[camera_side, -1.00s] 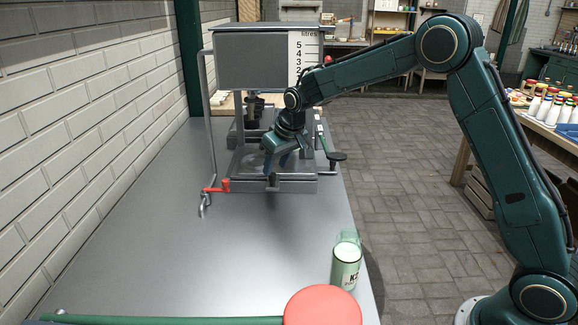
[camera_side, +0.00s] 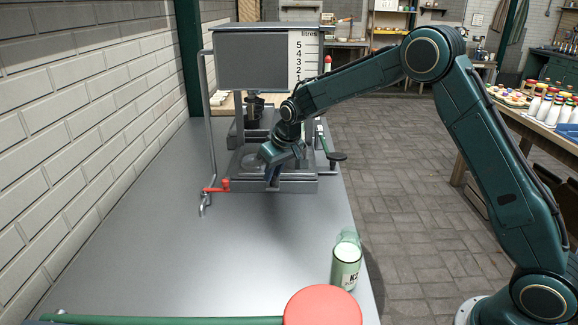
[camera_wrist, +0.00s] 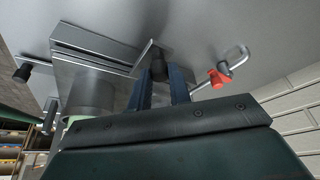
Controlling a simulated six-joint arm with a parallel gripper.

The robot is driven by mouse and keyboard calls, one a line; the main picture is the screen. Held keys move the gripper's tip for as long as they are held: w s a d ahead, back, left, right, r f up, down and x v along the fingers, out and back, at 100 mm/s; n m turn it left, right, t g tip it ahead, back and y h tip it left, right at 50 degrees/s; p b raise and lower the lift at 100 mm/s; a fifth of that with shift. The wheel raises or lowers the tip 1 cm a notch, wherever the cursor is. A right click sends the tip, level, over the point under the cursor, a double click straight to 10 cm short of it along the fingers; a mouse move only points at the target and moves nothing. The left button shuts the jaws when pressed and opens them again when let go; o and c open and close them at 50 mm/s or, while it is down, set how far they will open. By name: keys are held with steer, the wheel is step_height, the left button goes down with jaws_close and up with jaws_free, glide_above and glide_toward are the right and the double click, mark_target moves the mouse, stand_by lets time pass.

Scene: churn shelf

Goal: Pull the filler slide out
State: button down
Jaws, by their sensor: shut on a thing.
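The filler slide (camera_side: 303,187) is the low grey tray at the foot of the filler (camera_side: 252,62), with a dark round knob at its front edge. My gripper (camera_side: 273,179) is at the slide's front edge, and its dark blue fingers cover the knob in the side view. In the wrist view, my gripper (camera_wrist: 161,82) has one finger on each side of the dark knob (camera_wrist: 158,68) and is shut on it. The grey slide also shows in the wrist view (camera_wrist: 88,66). A pale round seat shows on the slide beside my gripper.
A red-handled tap (camera_side: 217,186) hangs at the slide's left, and a dark-knobbed lever (camera_side: 336,156) sticks out at its right. A pale green bottle (camera_side: 346,264) stands near the bench's right edge. The grey bench (camera_side: 200,260) in front of the slide is clear.

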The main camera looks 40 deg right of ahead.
steer(key=shift+a, duration=0.1)
steer(key=s+a, duration=0.9)
steer(key=shift+s+a, duration=0.3)
stand_by(0.4)
steer(key=c, duration=1.3)
jaws_free()
steer(key=shift+d, duration=0.1)
steer(key=shift+r, duration=0.15)
steer(key=v, duration=1.3)
steer(key=shift+s+r, duration=0.2)
